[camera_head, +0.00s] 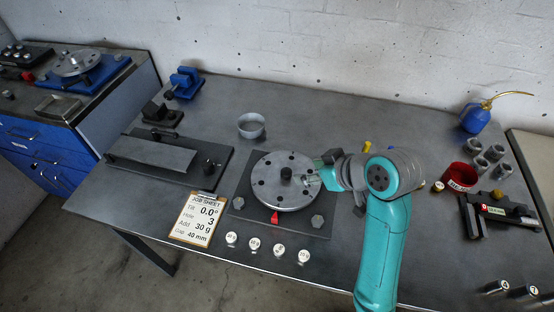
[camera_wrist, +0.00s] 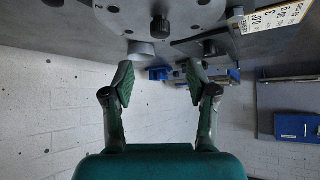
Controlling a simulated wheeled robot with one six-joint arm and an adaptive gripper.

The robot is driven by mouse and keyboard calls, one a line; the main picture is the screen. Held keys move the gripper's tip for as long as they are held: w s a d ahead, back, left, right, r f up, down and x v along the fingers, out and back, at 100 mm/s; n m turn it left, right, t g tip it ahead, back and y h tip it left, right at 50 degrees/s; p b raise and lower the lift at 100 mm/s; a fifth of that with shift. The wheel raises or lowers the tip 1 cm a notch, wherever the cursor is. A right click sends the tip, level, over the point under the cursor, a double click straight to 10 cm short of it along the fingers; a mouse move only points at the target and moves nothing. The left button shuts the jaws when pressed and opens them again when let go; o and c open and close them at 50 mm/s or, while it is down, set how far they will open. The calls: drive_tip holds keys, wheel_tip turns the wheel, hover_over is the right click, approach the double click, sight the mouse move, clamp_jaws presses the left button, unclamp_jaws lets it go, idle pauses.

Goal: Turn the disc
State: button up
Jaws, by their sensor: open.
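The grey metal disc (camera_head: 268,192) lies flat on a dark square base plate (camera_head: 252,221) on the table, with a dark central hub (camera_head: 286,174) and several holes around it. A red pointer (camera_head: 275,216) sits at the disc's front edge. My gripper (camera_head: 320,172) is over or beside the disc's right edge; I cannot tell whether it touches it. In the wrist view my gripper (camera_wrist: 159,78) has its two fingers apart with nothing between them. The disc (camera_wrist: 190,14) shows at the top there, beyond the fingertips.
A job sheet (camera_head: 199,219) reads tilt 0.0°, hole 3, add 30 g. Several round weights (camera_head: 254,244) line the table front. A grey bowl (camera_head: 251,126) stands behind; a red cup (camera_head: 460,177), metal rings and blue oil can (camera_head: 475,119) are right. A flat fixture (camera_head: 150,153) is left.

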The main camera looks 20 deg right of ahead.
sight(286, 171)
drive_tip(key=x, duration=1)
drive_tip(key=shift+w+a+f, duration=0.1)
drive_tip(key=shift+w+f, duration=0.1)
drive_tip(key=shift+f, duration=0.05)
clamp_jaws()
